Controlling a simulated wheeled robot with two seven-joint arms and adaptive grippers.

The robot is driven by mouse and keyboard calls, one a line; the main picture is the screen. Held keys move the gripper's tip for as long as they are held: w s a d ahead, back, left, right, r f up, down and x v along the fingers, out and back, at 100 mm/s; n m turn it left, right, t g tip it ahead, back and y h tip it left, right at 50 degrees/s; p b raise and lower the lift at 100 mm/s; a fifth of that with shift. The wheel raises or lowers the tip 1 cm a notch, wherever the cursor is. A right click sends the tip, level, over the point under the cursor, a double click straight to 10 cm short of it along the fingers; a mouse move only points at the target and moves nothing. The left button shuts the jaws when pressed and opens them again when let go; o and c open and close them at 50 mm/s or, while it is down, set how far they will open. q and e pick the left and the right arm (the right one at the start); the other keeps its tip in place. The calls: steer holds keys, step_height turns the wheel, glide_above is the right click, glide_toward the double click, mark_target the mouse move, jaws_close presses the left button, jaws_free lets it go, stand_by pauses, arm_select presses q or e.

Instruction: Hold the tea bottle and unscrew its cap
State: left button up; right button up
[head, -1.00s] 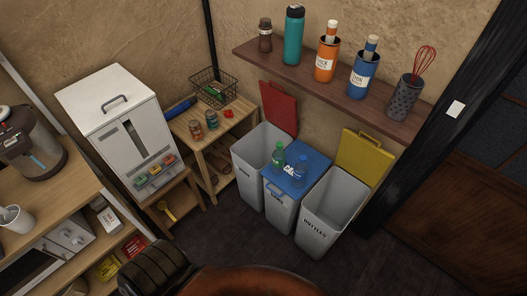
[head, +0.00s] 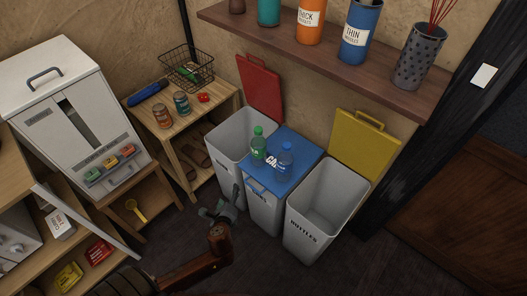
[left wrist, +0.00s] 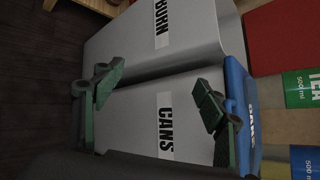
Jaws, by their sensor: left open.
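The tea bottle (head: 258,146), green with a green cap (head: 258,131), stands upright on the closed blue lid of the middle bin. In the left wrist view its green TEA label (left wrist: 302,88) shows at the right edge, turned sideways, and its cap is out of that picture. My left gripper (head: 222,208) is open and empty, lower and to the left of the bottle, in front of the bins and apart from it. In the left wrist view its fingers (left wrist: 158,90) are spread before the CANS bin front. My right gripper is not in view.
A blue bottle (head: 284,160) stands close beside the tea bottle. The blue lid (head: 300,147) lies between an open grey bin (head: 243,130) and an open BOTTLES bin (head: 322,205). A shelf (head: 340,70) with canisters hangs above. A small wooden table (head: 212,112) stands left.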

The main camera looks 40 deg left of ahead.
arm_select(q)
step_height(320, 180, up, 4)
steer(key=w+t+b, duration=0.1)
steer(key=m+t, duration=0.6)
steer(key=m, duration=0.6)
glide_toward(258, 155)
steer(key=x, duration=0.5)
steer(key=shift+a+f, duration=0.15)
steer(key=shift+a, duration=0.3)
steer(key=shift+w, duration=0.9)
steer(key=shift+w+a+b, duration=0.35)
steer(key=shift+w+b, duration=0.15)
steer(key=shift+w, duration=0.15)
steer(key=x, duration=0.1)
steer(key=b+x, duration=0.1)
steer(key=x, duration=0.1)
steer(key=b+x, duration=0.1)
steer(key=shift+w+a+r, duration=0.3)
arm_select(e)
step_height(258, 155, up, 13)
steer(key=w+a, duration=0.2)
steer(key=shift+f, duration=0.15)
arm_select(q)
steer(key=shift+c, duration=0.5)
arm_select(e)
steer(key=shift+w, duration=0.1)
arm_select(q)
steer(key=c, duration=1.1)
